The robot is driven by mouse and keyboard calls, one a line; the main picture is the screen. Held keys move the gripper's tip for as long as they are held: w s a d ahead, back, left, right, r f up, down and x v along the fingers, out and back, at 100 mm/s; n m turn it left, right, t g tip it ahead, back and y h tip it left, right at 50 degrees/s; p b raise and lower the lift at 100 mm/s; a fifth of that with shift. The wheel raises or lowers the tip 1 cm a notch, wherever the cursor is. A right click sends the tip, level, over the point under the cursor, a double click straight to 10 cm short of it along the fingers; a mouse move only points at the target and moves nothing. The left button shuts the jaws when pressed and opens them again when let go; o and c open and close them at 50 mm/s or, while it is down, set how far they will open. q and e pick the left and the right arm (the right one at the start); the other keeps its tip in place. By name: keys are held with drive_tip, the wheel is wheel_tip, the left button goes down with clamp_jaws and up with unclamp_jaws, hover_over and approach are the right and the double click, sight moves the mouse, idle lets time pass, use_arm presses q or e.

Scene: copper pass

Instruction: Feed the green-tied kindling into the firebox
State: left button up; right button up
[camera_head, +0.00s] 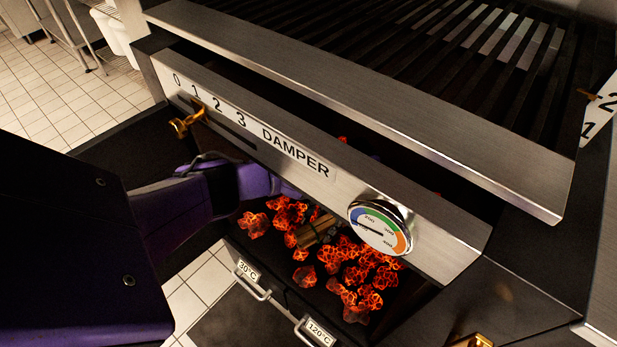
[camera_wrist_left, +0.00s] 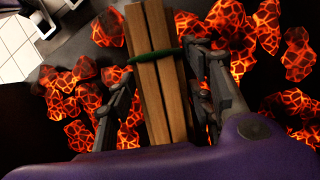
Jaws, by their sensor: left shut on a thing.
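The kindling (camera_wrist_left: 150,100) is a bundle of pale brown sticks with a green tie around it in the left wrist view. My left gripper (camera_wrist_left: 163,78) has a finger on each side of the bundle and is shut on it. In the head view the kindling (camera_head: 314,231) shows below the damper panel, over the glowing coals (camera_head: 355,272) of the firebox. I cannot tell whether it touches them. The damper panel hides most of my left gripper there. My right gripper is in neither view.
The damper panel (camera_head: 215,128) with its brass knob (camera_head: 186,121) and round dial gauge (camera_head: 380,227) runs just above my left wrist. A grill grate (camera_head: 470,70) lies above. Drawers marked 30°C (camera_head: 248,270) and 120°C (camera_head: 318,330) are below the coals.

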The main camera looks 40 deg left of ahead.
use_arm(q)
drive_tip(key=o, duration=1.5)
drive_tip(key=shift+w+r, duration=0.1)
drive_tip(key=shift+c, duration=0.2)
wheel_tip(320, 180, up, 10)
drive_tip(key=shift+r, duration=0.1)
